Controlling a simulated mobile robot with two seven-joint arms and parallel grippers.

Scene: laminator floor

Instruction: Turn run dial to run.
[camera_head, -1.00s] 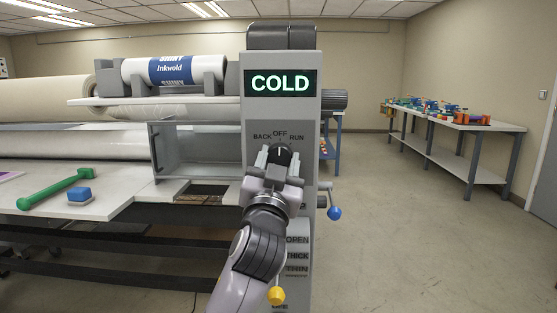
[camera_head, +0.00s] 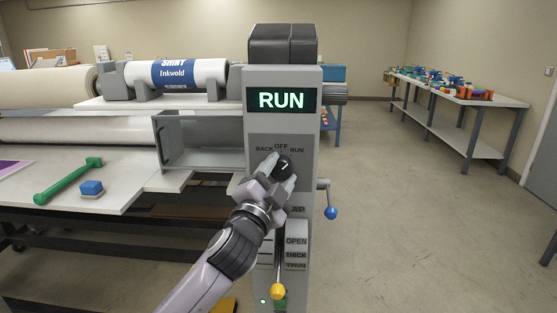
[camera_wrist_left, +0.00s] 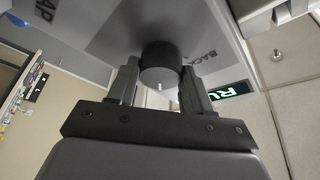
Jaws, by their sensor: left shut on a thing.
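The run dial (camera_head: 284,167) is a round black knob with a white mark, on the grey panel under the labels BACK, OFF and RUN. Its mark leans up and to the right, toward RUN. The display (camera_head: 281,100) above it reads RUN in green. My left gripper (camera_head: 273,172) is shut on the dial, and the wrist is rolled to the right. In the left wrist view the dial (camera_wrist_left: 160,66) sits between the two fingers (camera_wrist_left: 158,88). My right gripper is not in view.
A blue-knobbed crank (camera_head: 331,212) sticks out at the column's right. A yellow-knobbed lever (camera_head: 278,291) hangs below the dial, by the OPEN and THICK labels. The floor at right is clear.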

